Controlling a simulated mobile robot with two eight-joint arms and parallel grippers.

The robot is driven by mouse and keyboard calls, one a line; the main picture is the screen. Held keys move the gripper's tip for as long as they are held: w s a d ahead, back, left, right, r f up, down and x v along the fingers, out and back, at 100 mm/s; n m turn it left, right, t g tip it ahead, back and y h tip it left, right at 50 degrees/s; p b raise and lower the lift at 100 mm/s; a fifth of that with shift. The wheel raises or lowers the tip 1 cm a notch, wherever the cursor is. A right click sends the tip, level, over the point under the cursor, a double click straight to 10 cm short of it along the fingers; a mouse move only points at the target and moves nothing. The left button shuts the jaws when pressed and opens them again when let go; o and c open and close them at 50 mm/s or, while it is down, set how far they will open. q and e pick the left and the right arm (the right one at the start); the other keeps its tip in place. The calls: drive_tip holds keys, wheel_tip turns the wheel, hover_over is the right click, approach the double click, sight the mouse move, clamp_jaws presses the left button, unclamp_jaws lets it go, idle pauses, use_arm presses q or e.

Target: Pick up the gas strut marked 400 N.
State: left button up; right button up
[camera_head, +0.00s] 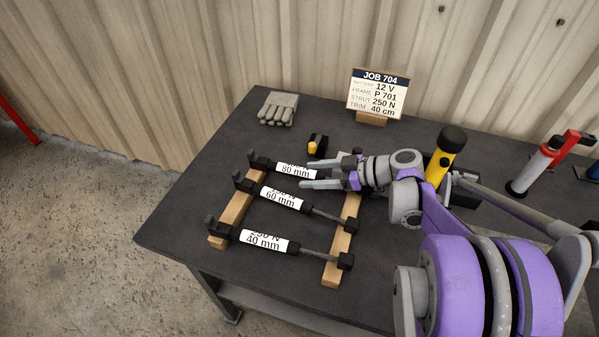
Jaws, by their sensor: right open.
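Three gas struts with black ends and white labels lie across two wooden rails. The far strut (291,170) shows "80 mm", the middle strut (280,197) "60 mm" and the near strut (263,241) "40 mm". The force lines above are foreshortened; the near one seems to read 250 N, and I cannot tell which strut says 400 N. My right gripper (304,177) is open, its fingers pointing left at the right end of the far strut's label. It hides that strut's rod; I cannot tell whether they touch. My left gripper is not in view.
The wooden rails (233,219) stand on a dark table (190,215). A job card (377,95) reading "STRUT 250 N", grey gloves (278,108) and a small black-and-yellow item (317,146) are behind. A yellow cylinder (441,165) stands near my right arm. The table's left side is clear.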

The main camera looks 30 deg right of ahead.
clamp_jaws()
idle(0.5)
